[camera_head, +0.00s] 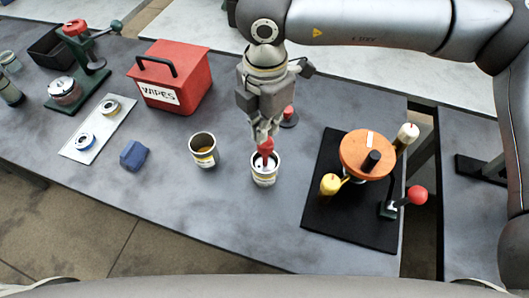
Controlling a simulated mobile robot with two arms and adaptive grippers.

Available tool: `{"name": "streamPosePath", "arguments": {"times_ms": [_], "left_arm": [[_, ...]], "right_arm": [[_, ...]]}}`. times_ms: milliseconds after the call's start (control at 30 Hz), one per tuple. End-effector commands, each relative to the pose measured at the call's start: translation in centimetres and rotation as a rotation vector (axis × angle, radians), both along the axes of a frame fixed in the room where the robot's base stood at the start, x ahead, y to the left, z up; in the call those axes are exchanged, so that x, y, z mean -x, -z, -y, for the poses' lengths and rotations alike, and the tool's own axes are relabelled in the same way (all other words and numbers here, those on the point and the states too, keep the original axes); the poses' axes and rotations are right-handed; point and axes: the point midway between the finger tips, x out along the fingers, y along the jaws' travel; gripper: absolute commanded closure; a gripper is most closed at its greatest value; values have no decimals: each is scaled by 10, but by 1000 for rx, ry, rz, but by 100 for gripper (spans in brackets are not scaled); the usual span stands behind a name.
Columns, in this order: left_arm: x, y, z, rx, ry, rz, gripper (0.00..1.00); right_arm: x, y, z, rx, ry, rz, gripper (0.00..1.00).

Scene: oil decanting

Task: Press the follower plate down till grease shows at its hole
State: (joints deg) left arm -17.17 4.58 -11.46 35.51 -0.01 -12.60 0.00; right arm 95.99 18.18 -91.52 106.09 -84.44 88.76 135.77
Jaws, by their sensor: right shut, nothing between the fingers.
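A small light-coloured can (264,178) with a yellowish label stands upright near the middle of the table. A red knob (266,147) rises at its mouth; it looks like the follower plate's handle, and the plate itself is mostly hidden inside the can. My right gripper (265,135) points down from above, shut, its fingertips right at the top of the red knob. I cannot tell whether they touch it. Grease at the plate's hole cannot be made out. My left gripper is not in view.
An open can with amber contents (203,151) stands to the left. A red WIPES box (172,80), a blue block (134,155) and a pale tray (80,150) lie farther left. A black mat (318,222) with an orange-topped device (367,152) is at right. The front table is clear.

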Motion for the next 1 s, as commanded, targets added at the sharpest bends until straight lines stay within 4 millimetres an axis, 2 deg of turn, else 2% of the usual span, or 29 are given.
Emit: {"name": "streamPosePath", "arguments": {"times_ms": [567, 1000], "left_arm": [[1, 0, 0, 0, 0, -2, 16], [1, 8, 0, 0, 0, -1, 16]], "right_arm": [[0, 0, 0, 0, 0, 0, 100], [0, 7, 0, 0, 0, 0, 100]]}}
